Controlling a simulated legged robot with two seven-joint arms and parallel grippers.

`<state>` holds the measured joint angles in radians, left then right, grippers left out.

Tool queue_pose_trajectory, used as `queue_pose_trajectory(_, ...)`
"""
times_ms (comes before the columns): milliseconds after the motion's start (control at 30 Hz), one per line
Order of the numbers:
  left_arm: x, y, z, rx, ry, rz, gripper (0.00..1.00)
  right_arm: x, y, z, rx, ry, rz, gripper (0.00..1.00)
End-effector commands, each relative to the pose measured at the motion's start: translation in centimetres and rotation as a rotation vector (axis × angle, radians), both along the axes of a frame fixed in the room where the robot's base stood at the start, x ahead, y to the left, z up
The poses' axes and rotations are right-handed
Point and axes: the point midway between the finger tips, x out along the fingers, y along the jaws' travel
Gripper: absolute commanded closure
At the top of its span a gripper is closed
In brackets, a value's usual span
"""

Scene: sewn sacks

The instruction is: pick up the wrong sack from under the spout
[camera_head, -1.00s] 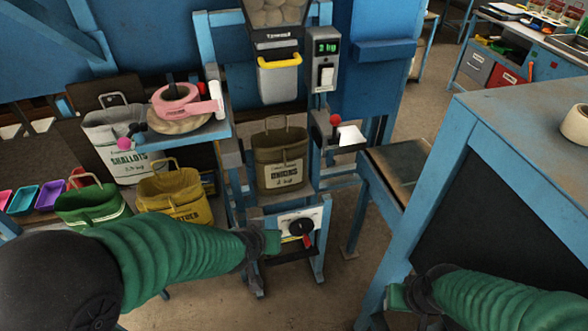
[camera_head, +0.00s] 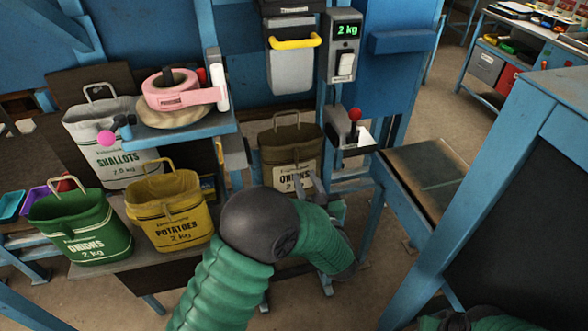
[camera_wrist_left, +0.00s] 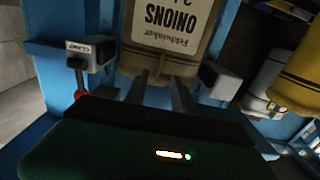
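The brown sack labelled ONIONS (camera_head: 288,148) stands upright under the spout (camera_head: 291,68), its handle loop up. It shows upside down in the left wrist view (camera_wrist_left: 165,50). My left gripper (camera_head: 308,183) is in front of the sack's lower label and covers part of it.
A green onions sack (camera_head: 84,232), a yellow potatoes sack (camera_head: 170,212) and a white shallots sack (camera_head: 100,135) stand at left. A pink tape roll (camera_head: 172,90) lies on a blue shelf. A red-knobbed lever (camera_head: 355,115) is right of the sack. The display (camera_head: 346,31) reads 2 kg.

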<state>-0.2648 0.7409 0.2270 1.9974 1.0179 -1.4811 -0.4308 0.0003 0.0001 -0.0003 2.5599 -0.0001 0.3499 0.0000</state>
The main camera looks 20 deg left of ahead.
Motion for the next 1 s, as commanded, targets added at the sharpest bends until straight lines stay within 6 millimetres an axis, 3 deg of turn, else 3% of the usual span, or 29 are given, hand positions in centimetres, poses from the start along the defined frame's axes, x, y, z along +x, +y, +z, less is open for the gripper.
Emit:
queue_pose_trajectory(400,5.3,2.9,0.0,0.004,0.0,0.0,0.69,0.0,0.0,0.8,0.0,0.0,0.0,0.64)
queue_pose_trajectory(667,5.8,3.3,-0.1,0.004,-0.001,-0.003,0.69,0.0,0.0,0.8,0.0,0.0,0.0,0.64)
queue_pose_trajectory(900,5.8,3.3,-0.1,0.003,-0.001,-0.003,0.98,0.0,0.0,0.8,0.0,0.0,0.001,0.64)
queue_pose_trajectory(1000,5.8,3.3,-0.1,0.004,-0.001,-0.003,1.0,0.0,0.0,0.8,0.0,0.0,0.001,0.64)
